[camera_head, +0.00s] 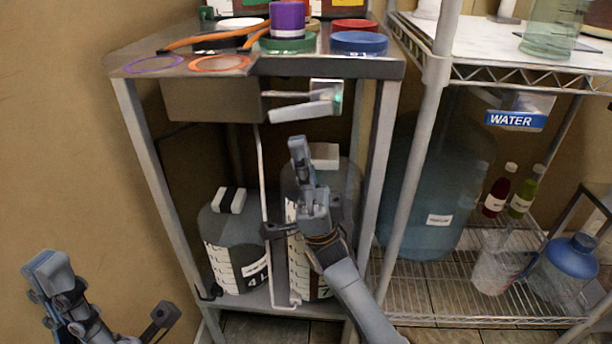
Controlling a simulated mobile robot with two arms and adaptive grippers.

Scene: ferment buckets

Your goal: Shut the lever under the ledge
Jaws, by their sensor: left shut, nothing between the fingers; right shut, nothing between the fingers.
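The lever (303,112) is a pale grey bar under the front of the table's ledge (330,68). It hangs slightly tilted below a metal bracket, with a small green glow at its right end. My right gripper (298,148) is shut and empty, pointing up in front of the table. Its fingertips appear just below the lever, with a visible gap in the picture; the depth between them is hard to tell. My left gripper (46,270) is shut and empty at the lower left, in front of the wall and well away from the lever.
A grey box (213,101) hangs under the ledge left of the lever. Coloured lids, including a blue lid (359,42), lie on top. A bucket (232,245) stands below, with another partly behind my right arm. A wire rack (480,290) with a large water jug (430,190) stands right.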

